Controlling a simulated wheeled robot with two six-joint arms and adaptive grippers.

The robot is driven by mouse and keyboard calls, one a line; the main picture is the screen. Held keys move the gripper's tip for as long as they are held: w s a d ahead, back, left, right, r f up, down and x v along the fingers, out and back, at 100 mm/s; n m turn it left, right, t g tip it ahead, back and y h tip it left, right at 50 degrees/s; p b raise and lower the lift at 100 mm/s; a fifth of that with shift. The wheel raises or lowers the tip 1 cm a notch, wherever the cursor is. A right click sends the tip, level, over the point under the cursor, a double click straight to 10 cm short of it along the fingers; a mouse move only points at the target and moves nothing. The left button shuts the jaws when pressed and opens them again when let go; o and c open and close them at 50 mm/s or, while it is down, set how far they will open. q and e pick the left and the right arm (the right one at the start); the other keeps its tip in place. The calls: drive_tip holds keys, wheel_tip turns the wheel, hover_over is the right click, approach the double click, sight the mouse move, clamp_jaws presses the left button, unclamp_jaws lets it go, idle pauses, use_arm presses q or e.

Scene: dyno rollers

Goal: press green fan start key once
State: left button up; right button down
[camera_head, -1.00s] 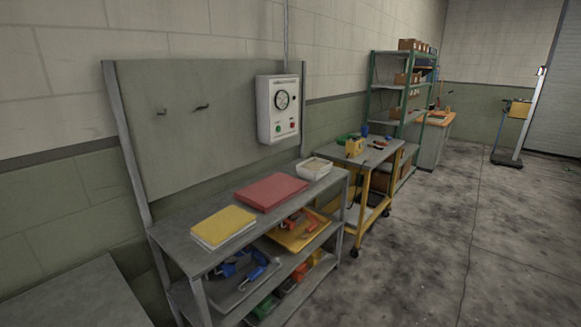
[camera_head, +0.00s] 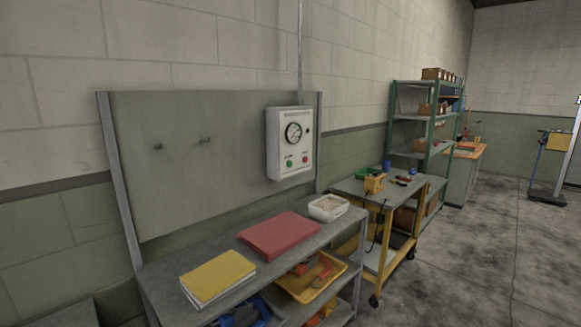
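A white control box (camera_head: 289,144) is mounted at the right side of the grey back panel (camera_head: 190,190), above the workbench. It has a round dial (camera_head: 293,133) in its upper half. Below the dial are a green key (camera_head: 289,163) at left and a red key (camera_head: 305,159) at right. Their labels are too small to read. Nothing touches the box or covers its front. Neither of my grippers shows in this view.
The grey workbench (camera_head: 215,260) under the box bears a yellow book (camera_head: 217,275), a red folder (camera_head: 279,236) and a white tray (camera_head: 328,208). A yellow cart (camera_head: 372,190) and green shelving (camera_head: 425,118) stand farther right. The floor (camera_head: 455,265) at right is open.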

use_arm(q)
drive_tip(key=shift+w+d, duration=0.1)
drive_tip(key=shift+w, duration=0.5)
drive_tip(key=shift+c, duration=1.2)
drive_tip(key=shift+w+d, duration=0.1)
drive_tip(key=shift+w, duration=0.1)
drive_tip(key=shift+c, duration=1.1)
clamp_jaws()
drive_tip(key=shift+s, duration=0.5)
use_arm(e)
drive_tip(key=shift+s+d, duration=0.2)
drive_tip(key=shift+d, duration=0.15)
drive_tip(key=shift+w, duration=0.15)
